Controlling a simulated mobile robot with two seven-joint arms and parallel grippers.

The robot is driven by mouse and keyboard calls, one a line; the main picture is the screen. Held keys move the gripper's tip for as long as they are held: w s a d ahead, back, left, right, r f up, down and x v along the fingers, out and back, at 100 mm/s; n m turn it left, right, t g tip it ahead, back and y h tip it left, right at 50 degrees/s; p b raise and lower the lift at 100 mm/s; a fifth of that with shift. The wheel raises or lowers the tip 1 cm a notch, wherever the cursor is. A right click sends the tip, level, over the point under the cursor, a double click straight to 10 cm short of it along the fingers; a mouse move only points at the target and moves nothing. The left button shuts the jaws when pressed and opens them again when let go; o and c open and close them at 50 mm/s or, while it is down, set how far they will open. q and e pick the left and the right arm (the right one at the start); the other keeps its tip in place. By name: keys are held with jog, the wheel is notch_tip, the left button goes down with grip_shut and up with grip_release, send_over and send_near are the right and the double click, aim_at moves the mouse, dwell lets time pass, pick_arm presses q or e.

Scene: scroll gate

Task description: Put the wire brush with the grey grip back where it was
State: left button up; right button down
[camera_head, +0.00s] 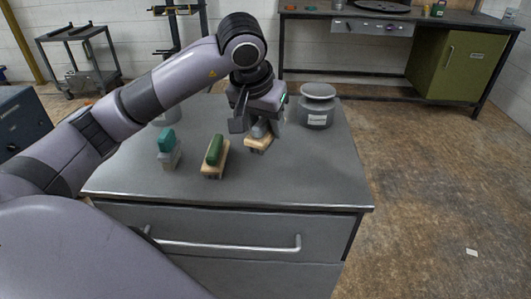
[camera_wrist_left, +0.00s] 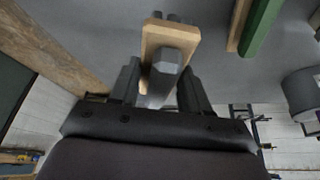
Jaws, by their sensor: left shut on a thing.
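The wire brush with the grey grip has a pale wooden block (camera_head: 257,144) and dark bristles below it. It is toward the back right of the grey cabinet top (camera_head: 300,179). My left gripper (camera_head: 259,125) is over it, shut on its grey grip. In the left wrist view the grey grip (camera_wrist_left: 170,62) sits between the two fingers (camera_wrist_left: 158,85), with the wooden block beyond. I cannot tell whether the bristles touch the top. My right gripper is not in view.
A green-grip brush (camera_head: 215,152) and a teal-grip brush (camera_head: 167,143) stand to the left on the top. A grey lidded canister (camera_head: 317,108) stands close to the right; another container (camera_head: 165,117) is partly behind my arm. The front right is clear.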

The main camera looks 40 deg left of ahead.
aim_at(257, 126)
pick_arm(q)
notch_tip(257, 126, down, 3)
jog(key=shift+f, duration=2)
jog(key=shift+f, duration=0.1)
jog(key=o, duration=1.1)
jog(key=shift+r, duration=0.2)
jog(key=v, duration=1.1)
jog(key=shift+s+r, duration=0.1)
jog(key=shift+r, duration=0.25)
